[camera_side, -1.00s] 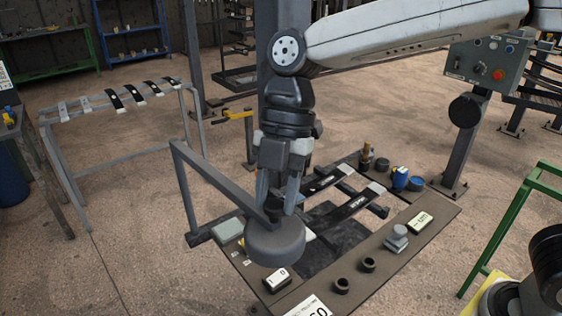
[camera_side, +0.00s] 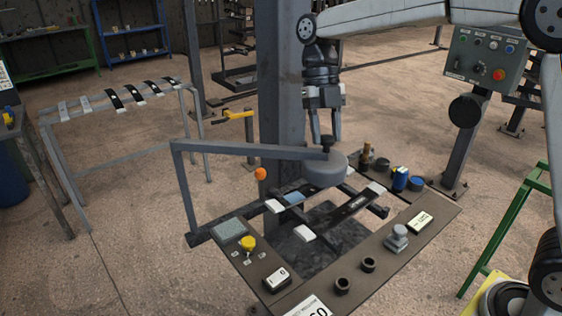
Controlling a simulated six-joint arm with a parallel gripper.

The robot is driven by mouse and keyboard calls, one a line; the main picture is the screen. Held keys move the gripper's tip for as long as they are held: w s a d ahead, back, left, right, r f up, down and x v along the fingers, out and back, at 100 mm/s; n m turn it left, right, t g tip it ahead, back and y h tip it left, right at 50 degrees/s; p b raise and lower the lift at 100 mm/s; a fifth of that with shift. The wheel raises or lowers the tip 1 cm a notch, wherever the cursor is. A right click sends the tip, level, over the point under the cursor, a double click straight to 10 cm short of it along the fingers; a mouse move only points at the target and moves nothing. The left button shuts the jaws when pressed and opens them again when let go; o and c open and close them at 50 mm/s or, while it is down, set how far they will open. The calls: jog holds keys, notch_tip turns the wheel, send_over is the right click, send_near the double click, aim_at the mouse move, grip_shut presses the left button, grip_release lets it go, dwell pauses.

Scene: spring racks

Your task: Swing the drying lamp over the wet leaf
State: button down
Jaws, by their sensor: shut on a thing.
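The drying lamp is a round grey head (camera_side: 324,170) at the end of a grey swing arm (camera_side: 240,149) on an upright post. My gripper (camera_side: 326,138) points down and is shut on the black knob (camera_side: 326,146) on top of the lamp head. The head hangs at the back of the bench, in front of the far end of the rear leaf. That leaf (camera_side: 293,198) shows a bluish, wet-looking patch left of the head, and its right part is hidden. A black leaf (camera_side: 349,208) with white ends lies in front of it, clear of the head.
The bench (camera_side: 385,255) carries a yellow knob (camera_side: 247,243), a grey button (camera_side: 397,238), small displays and black sockets. An orange ball (camera_side: 260,174) shows below the swing arm. A blue container (camera_side: 401,178) and bottles stand at the back right. A dark column (camera_side: 282,110) rises behind.

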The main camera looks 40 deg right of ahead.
jog(key=shift+w+d+r+n+h, duration=0.1)
jog(key=shift+w+d+n+h, duration=0.1)
jog(key=shift+w+d+n, duration=0.55)
jog(key=shift+w+d+n+h, duration=0.25)
jog(key=shift+w+d, duration=0.65)
jog(key=shift+w, duration=0.4)
jog(key=shift+c, duration=1.4)
grip_release()
jog(key=shift+r, duration=0.1)
jog(key=v, duration=0.7)
jog(key=shift+w+r, duration=0.2)
